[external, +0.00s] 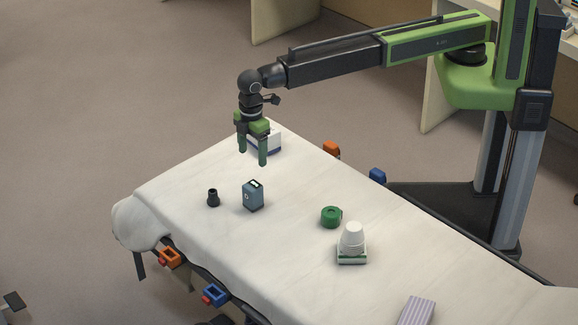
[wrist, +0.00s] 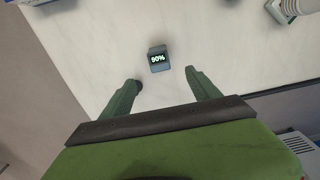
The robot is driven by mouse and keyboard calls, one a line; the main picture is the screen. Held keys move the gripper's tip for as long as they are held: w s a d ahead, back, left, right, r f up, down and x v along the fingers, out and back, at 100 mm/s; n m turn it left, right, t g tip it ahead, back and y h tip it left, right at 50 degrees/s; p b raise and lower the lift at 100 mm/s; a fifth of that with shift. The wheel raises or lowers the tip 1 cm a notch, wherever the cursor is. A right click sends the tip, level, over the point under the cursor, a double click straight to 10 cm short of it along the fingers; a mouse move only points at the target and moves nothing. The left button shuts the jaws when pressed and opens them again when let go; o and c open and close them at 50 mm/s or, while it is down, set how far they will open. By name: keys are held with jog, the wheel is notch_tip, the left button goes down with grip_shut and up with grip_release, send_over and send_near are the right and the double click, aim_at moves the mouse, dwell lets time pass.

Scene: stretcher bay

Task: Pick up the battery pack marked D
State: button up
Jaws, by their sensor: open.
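The battery pack marked D (external: 253,196) is a blue-grey block standing upright on the white sheet of the stretcher (external: 200,235). In the wrist view the battery pack (wrist: 158,61) shows its top with a lit "90%" display, beyond the fingertips and roughly between their lines. My gripper (external: 252,158) is open and empty, pointing down above the sheet, apart from the pack. Its two green fingers also show in the wrist view (wrist: 164,76).
A small black cylinder (external: 213,198) stands just left of the pack. A green roll (external: 331,216) and stacked white cups (external: 352,238) stand to its right. A white and blue box (external: 268,140) is behind my gripper. A striped item (external: 417,311) lies near the front.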

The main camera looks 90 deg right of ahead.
aim_at(254, 185)
notch_tip(254, 185, down, 12)
jog(key=b, duration=1.1)
jog(key=shift+r, duration=0.2)
jog(key=f+b, duration=0.6)
jog(key=shift+w, duration=0.2)
jog(key=shift+r, duration=0.25)
grip_shut()
